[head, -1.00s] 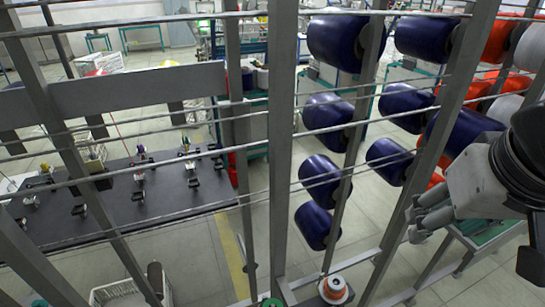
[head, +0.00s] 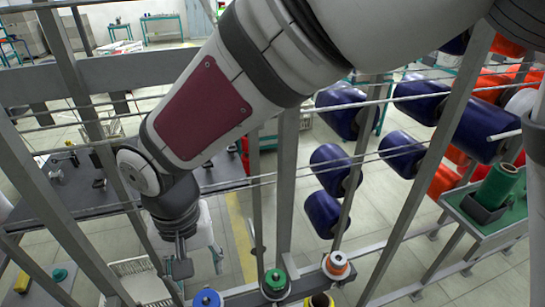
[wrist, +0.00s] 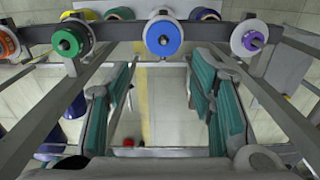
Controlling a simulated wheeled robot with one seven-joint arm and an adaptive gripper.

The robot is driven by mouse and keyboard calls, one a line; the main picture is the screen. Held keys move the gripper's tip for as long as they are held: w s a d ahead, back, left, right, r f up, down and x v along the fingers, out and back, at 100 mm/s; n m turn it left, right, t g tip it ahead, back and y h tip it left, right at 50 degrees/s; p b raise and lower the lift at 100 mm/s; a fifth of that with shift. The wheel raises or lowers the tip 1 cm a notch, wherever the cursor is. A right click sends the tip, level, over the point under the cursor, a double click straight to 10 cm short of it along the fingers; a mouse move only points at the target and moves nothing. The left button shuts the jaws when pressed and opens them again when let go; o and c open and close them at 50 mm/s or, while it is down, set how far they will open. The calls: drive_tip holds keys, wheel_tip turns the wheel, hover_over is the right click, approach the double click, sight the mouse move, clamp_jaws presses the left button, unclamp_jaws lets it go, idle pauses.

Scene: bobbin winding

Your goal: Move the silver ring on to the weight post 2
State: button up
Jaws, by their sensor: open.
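The head view also shows the blue disc (head: 206,298) and green disc (head: 275,282). I cannot single out the silver ring, nor tell which peg is weight post 2.
An orange-and-white spool (head: 336,264) stands right of the green disc. Large dark blue rolls (head: 325,213) hang at the right. A black-topped table (head: 75,205) is behind at the left.

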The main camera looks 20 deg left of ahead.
drive_tip(key=p, duration=0.3)
approach(338, 258)
drive_tip(key=shift+f+b, duration=2.8)
drive_tip(key=shift+f, duration=1.2)
clamp_jaws()
drive_tip(key=shift+r, duration=0.15)
drive_tip(key=shift+s+r+p, duration=0.1)
drive_tip(key=shift+r+p, duration=0.9)
drive_tip(key=shift+r, duration=0.15)
